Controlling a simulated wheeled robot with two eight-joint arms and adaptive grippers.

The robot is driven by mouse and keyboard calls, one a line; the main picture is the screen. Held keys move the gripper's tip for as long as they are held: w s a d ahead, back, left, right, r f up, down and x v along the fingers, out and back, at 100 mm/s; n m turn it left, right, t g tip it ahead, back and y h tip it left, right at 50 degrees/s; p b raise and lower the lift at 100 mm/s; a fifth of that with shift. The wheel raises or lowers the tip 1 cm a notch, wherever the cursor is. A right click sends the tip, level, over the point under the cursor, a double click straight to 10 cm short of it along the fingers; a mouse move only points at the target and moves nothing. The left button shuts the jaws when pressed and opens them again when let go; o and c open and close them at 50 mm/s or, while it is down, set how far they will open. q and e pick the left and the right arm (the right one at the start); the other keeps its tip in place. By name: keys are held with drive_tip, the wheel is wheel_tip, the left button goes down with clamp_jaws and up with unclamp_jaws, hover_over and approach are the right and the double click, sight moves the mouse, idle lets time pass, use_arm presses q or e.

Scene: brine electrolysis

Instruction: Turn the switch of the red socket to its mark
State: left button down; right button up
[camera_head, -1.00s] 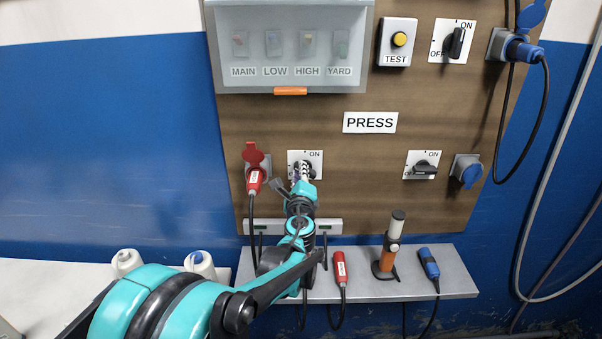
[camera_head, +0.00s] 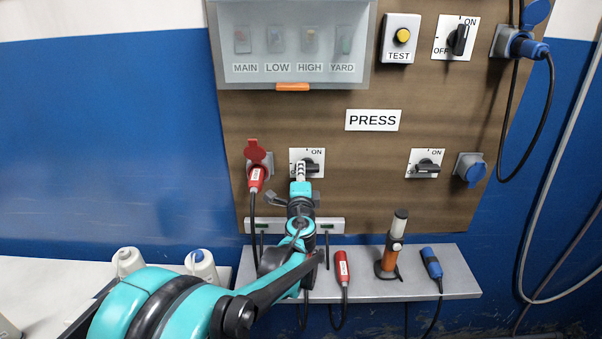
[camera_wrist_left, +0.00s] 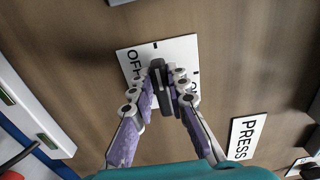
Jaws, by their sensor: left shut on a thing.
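The red socket (camera_head: 255,150) is on the board's left side, its lid raised and a red plug (camera_head: 256,180) in it. Right beside it is a white switch plate (camera_head: 294,156) with a dark knob (camera_head: 314,167). My left gripper (camera_head: 300,168) reaches the knob from below and partly covers it. In the left wrist view, the gripper (camera_wrist_left: 163,90) is shut on the knob (camera_wrist_left: 158,72), one finger on each side. The knob lies about level, roughly along the OFF tick and away from the ON tick. The fingers hide part of the lettering. My right gripper is out of view.
A second switch (camera_head: 427,168) and a blue socket (camera_head: 468,168) are further right. A PRESS sign (camera_head: 373,120) is above.

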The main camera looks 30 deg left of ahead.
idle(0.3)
use_arm(q)
drive_tip(key=c, duration=1.5)
unclamp_jaws()
drive_tip(key=v, duration=1.2)
drive_tip(key=shift+s+a, duration=0.1)
